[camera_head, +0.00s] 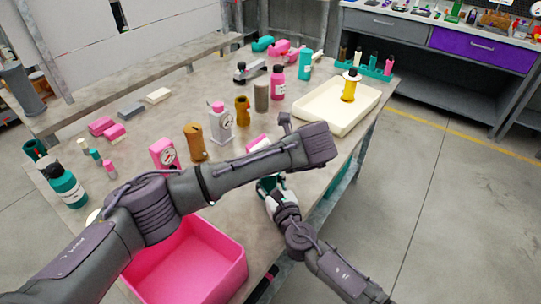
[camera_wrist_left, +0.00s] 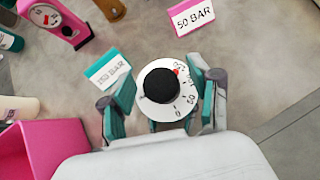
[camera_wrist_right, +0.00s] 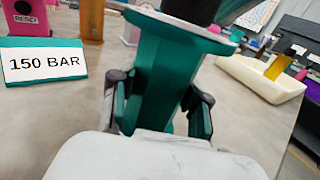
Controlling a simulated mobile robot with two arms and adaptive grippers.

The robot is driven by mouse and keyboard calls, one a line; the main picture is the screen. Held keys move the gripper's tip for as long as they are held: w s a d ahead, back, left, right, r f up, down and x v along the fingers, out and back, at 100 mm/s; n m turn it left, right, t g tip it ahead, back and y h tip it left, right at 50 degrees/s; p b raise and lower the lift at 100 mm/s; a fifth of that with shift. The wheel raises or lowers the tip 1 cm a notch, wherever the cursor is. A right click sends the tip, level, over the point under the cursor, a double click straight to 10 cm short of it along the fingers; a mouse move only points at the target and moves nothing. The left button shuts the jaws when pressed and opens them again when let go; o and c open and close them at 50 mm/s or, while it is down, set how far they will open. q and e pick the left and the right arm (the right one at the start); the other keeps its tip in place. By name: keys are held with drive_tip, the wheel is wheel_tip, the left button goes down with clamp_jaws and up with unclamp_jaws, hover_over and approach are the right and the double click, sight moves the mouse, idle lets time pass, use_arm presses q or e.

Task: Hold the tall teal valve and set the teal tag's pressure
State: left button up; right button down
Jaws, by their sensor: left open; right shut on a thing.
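The tall teal valve (camera_wrist_right: 165,70) stands upright between the fingers of my right gripper (camera_wrist_right: 160,105), which is shut on its body. In the left wrist view I look down on its black knob (camera_wrist_left: 160,86) and white dial (camera_wrist_left: 187,98). A red mark shows at the knob's upper right; the value there is too small to read. My left gripper (camera_wrist_left: 163,100) is open, one finger on each side of the dial; contact with the knob cannot be told. The teal tag (camera_wrist_right: 44,62) reads 150 BAR and also stands left of the dial (camera_wrist_left: 108,70). My left arm hides much of this in the head view.
A pink tag (camera_wrist_left: 195,18) reads 50 BAR. A pink gauge device (camera_head: 163,154), a grey one (camera_head: 221,124) and brown cylinders (camera_head: 195,142) stand behind my left arm. A pink bin (camera_head: 190,262) is in front; a cream tray (camera_head: 312,113) with a yellow valve (camera_head: 349,88) is at right.

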use_arm(q)
drive_tip(key=v, duration=1.2)
drive_tip(key=shift+f, duration=0.1)
use_arm(e)
drive_tip(key=shift+c, duration=2.3)
unclamp_jaws()
